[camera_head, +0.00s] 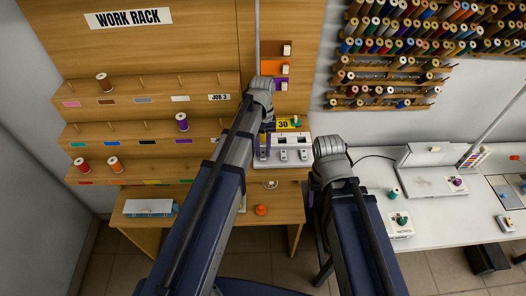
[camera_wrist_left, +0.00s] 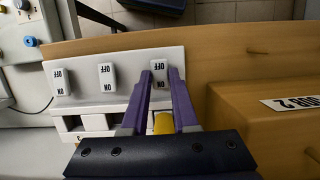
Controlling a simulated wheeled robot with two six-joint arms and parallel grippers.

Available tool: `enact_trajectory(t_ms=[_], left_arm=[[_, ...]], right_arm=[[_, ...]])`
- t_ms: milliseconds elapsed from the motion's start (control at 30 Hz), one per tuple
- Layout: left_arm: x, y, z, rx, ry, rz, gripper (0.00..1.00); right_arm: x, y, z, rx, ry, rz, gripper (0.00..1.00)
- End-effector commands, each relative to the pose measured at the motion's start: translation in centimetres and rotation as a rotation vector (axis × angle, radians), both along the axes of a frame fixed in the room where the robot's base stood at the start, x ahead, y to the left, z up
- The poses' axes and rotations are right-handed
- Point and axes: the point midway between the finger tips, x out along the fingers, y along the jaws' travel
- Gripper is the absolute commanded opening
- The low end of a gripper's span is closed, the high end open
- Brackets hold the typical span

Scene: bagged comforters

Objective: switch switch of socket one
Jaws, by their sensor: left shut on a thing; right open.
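A white socket panel (camera_head: 285,157) stands on the wooden rack's lower ledge in the head view. In the left wrist view the panel (camera_wrist_left: 88,92) shows three white rocker switches marked OFF and ON. My left gripper (camera_wrist_left: 160,76) has its purple fingers on either side of the rightmost switch (camera_wrist_left: 158,67) and is shut on it. The other switches are the middle switch (camera_wrist_left: 107,77) and the left switch (camera_wrist_left: 61,82). I cannot read which is socket one. My right gripper (camera_head: 314,192) is open, right of the panel, its fingers mostly hidden by its wrist.
A yellow card marked 30 (camera_head: 284,125) is behind the panel. The white side table (camera_head: 425,215) holds a white machine (camera_head: 428,180) and small objects.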

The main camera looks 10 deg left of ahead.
Motion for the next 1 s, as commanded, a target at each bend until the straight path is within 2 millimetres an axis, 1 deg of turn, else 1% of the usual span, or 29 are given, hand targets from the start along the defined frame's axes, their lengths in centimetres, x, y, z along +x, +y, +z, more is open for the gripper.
enact_trajectory(t_ms=[33,167,433,467,700,733,1000], left_arm=[[0.53,0.06,-0.30,-0.009,0.027,0.001,0.00],[0.36,0.09,-0.16,-0.021,0.068,0.001,0.00],[0.16,0.08,-0.08,-0.021,0.072,0.000,0.00],[0.17,0.08,-0.08,-0.021,0.072,0.000,0.28],[0.19,0.07,-0.07,-0.021,0.071,0.000,0.56],[0.19,0.07,-0.07,-0.021,0.071,0.000,0.57],[0.22,0.07,0.02,-0.021,0.071,0.000,0.57]], right_arm=[[0.00,0.00,-0.45,0.000,0.000,0.000,0.67],[-0.01,0.00,-0.59,0.000,0.000,0.000,0.67],[0.00,0.00,-0.53,0.000,0.000,0.000,0.67],[0.00,0.00,-0.53,0.000,0.000,0.000,0.67],[0.00,0.00,-0.52,0.000,0.000,0.000,0.67],[0.00,0.00,-0.52,0.000,0.000,0.000,0.67],[0.00,0.00,-0.43,0.000,0.000,0.000,0.67]])
